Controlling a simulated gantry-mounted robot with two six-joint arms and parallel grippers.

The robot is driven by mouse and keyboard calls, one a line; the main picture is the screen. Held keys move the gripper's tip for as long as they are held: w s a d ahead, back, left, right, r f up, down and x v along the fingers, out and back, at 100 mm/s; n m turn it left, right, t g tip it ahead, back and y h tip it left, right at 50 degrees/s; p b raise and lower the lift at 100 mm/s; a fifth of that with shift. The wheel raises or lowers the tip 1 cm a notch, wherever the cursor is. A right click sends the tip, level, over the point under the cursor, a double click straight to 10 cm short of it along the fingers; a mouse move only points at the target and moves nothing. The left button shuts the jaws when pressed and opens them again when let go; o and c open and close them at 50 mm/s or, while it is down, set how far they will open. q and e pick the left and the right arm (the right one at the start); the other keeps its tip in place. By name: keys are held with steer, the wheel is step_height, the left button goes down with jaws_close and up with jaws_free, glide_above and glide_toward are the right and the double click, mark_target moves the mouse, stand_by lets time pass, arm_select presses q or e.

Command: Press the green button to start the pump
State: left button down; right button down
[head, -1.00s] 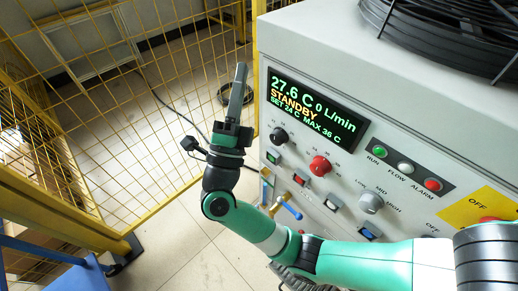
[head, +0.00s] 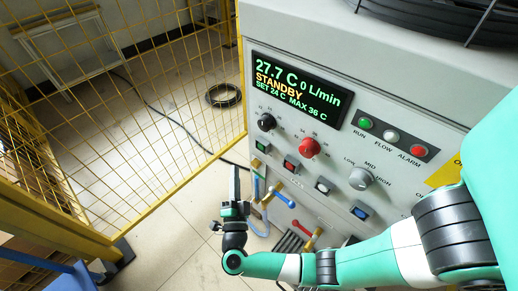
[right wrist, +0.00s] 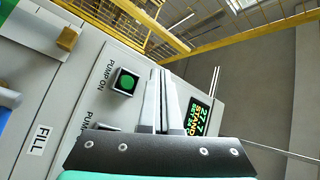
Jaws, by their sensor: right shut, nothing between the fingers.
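The green button (right wrist: 126,82) is a round green face in a black square housing, labelled PUMP ON in the right wrist view. In the head view it is the small dark green square (head: 262,147) at the left end of the panel's row of square buttons. My right gripper (head: 234,168) is shut and empty, pointing up, just left of the panel and a little below the button in the picture. In the right wrist view its fingers (right wrist: 165,80) stand to the right of the button, apart from it. My left gripper is not in view.
The display (head: 298,88) reads 27.7 C, 0 L/min, STANDBY. A red knob (head: 309,147), black knob (head: 266,121) and other square buttons are nearby. Blue-handled and red-handled valves (head: 310,238) sit below.

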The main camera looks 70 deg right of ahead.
mark_target(262, 146)
steer(key=shift+r, duration=0.1)
steer(key=s+d+p, duration=0.1)
steer(key=s+d, duration=0.2)
steer(key=d, duration=0.5)
steer(key=shift+s, duration=0.35)
stand_by(1.8)
steer(key=shift+s+d+p, duration=0.15)
steer(key=shift+d+p, duration=0.2)
steer(key=shift+p, duration=0.05)
